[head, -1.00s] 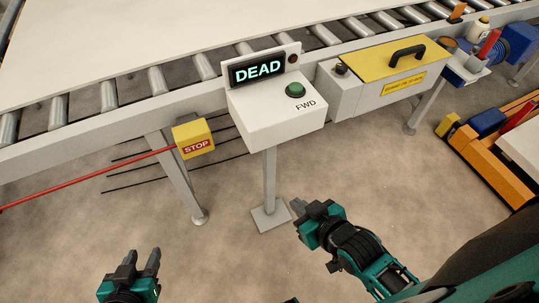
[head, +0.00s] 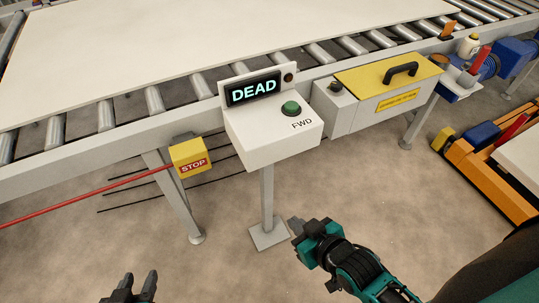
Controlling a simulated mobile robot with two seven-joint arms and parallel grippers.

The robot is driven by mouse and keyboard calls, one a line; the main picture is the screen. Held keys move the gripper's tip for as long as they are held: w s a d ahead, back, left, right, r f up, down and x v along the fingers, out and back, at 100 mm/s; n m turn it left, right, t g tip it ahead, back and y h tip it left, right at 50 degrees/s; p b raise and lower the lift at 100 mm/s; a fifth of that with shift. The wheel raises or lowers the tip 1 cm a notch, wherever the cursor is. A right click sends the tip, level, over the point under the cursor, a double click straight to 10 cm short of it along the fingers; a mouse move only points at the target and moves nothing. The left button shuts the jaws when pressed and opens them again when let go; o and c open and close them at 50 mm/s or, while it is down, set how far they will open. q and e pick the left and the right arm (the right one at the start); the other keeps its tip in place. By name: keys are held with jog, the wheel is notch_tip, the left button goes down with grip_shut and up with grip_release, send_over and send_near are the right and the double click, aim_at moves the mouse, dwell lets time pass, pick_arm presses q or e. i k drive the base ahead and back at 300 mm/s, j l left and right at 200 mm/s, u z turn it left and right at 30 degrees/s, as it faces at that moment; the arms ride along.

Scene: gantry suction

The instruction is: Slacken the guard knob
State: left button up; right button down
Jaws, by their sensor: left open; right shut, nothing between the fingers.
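The yellow guard (head: 372,76) with its black handle (head: 400,70) sits beside the roller conveyor, right of the control box. A small dark knob (head: 336,87) stands on the grey housing at the guard's left end; I take it for the guard knob. My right gripper (head: 294,224) is shut and empty, over the floor in front of the control post, well below the knob and apart from it. My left gripper (head: 138,281) is open and empty at the bottom left, far from the knob. Its lower part is cut off by the frame edge.
The white control box (head: 270,140) with a "DEAD" display (head: 253,89) and green FWD button (head: 291,108) stands on a post between my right gripper and the conveyor. A yellow STOP box (head: 188,157) with a red cord (head: 80,202) is left. Orange equipment (head: 490,168) stands right.

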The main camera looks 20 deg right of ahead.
aim_at(336, 86)
jog(key=k+z, duration=0.1)
jog(key=z, duration=0.8)
jog(key=k+l+z, duration=0.1)
jog(key=z, duration=0.35)
